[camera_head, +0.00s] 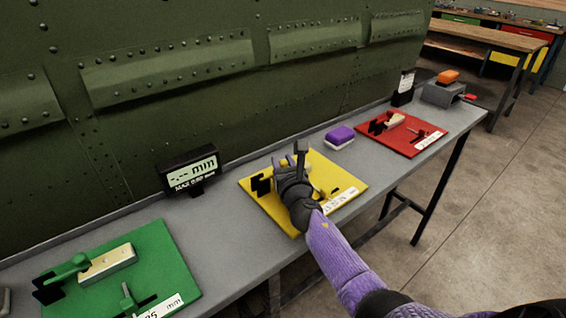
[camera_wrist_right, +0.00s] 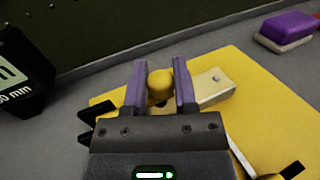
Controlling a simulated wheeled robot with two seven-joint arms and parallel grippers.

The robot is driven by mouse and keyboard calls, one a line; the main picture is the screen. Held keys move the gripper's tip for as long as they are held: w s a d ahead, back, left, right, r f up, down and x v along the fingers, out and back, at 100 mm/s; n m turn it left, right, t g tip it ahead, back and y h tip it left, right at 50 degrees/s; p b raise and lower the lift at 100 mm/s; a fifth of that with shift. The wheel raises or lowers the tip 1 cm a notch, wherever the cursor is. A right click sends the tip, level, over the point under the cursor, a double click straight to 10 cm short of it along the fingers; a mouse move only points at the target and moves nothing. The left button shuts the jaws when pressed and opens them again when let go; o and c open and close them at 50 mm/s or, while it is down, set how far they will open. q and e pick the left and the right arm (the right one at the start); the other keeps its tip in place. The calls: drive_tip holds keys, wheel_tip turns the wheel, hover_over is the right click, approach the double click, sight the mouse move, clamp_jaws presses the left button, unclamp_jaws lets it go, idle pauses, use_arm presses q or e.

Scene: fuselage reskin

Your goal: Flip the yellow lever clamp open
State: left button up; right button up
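The yellow board (camera_head: 347,177) lies on the grey bench in the middle of the head view. My right gripper (camera_head: 292,160) is over it and hides much of its clamp. In the right wrist view, the yellow knob (camera_wrist_right: 160,86) of the lever clamp sits snugly between the two purple fingers of my right gripper (camera_wrist_right: 160,80). The fingers appear closed against both sides of it. A pale metal block (camera_wrist_right: 213,87) lies on the board just right of the fingers. Most of the lever below the knob is hidden by my gripper. My left gripper is not in view.
A green board (camera_head: 160,255) with its clamp lies at front left and a red board (camera_head: 413,140) at right. A display (camera_head: 190,170) stands behind, left of the yellow board. A purple-topped block (camera_head: 340,136) lies between boards. The green fuselage wall (camera_head: 150,110) rises behind.

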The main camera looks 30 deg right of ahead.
clamp_jaws()
idle(0.3)
idle(0.7)
